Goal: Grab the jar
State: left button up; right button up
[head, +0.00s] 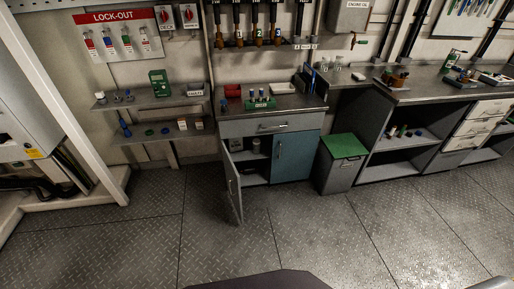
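A small pale jar-like container (256,146) stands on the inner shelf of the grey cabinet (270,128), behind its open left door (233,187). Another small item (237,145) sits to its left, too small to make out. Clear glass vessels (336,64) stand on the counter to the right of the cabinet. I cannot tell for sure which of these is the jar. Neither of my grippers shows in the head view.
The cabinet's right blue door (292,156) is shut. A grey bin with a green lid (343,147) stands to its right. Wall shelves (150,98) with small items are at the left. The metal floor (300,230) in front is clear, except for the open door's swing.

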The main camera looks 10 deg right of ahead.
aim_at(256, 149)
jog(key=i+l+z, duration=0.15)
jog(key=i+l, duration=0.25)
jog(key=l, duration=0.2)
jog(key=i+l+z, duration=0.1)
jog(key=i+l, duration=0.35)
jog(key=l, duration=0.15)
